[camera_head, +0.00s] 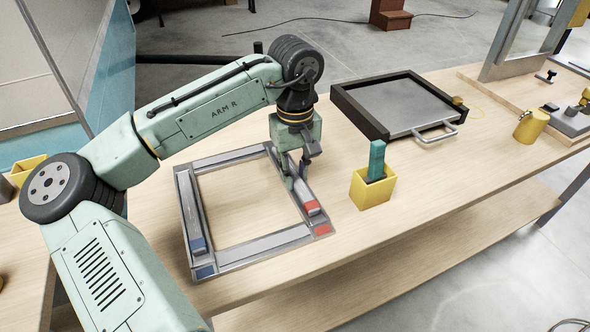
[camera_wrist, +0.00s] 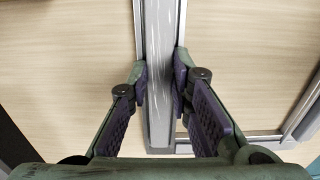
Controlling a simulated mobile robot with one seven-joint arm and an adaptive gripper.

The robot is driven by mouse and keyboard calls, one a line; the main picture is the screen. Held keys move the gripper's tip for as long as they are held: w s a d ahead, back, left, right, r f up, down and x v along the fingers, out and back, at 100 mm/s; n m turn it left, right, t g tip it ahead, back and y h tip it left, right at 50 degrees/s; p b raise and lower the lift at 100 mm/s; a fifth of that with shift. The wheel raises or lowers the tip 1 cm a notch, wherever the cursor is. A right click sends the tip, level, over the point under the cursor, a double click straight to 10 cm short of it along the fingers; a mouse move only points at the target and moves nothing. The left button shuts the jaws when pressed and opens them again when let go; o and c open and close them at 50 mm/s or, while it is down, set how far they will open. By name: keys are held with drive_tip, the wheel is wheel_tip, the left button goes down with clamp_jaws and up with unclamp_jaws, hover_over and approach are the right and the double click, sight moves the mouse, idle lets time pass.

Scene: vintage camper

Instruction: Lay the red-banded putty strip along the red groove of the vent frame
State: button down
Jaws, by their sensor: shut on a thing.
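The vent frame (camera_head: 265,243) lies flat on the workbench, with a red mark (camera_head: 323,230) at the near end of its right bar and a blue mark at the near end of its left bar. The grey red-banded putty strip (camera_head: 311,207) runs lengthwise along the right bar, its red band towards the red mark. My gripper (camera_head: 296,181) points down over that bar, shut on the strip. In the wrist view the strip (camera_wrist: 159,45) passes between my fingers (camera_wrist: 160,85), about parallel to the frame's rails. I cannot tell whether it rests fully in the red groove.
A blue-banded strip (camera_head: 197,238) lies along the frame's left bar. A yellow box (camera_head: 372,192) holding a teal block (camera_head: 377,160) stands just right of the frame. A dark-rimmed tray (camera_head: 395,103) sits behind it. The bench front right is clear.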

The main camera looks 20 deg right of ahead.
drive_tip(key=c, duration=1.4)
unclamp_jaws()
drive_tip(key=shift+o, duration=0.2)
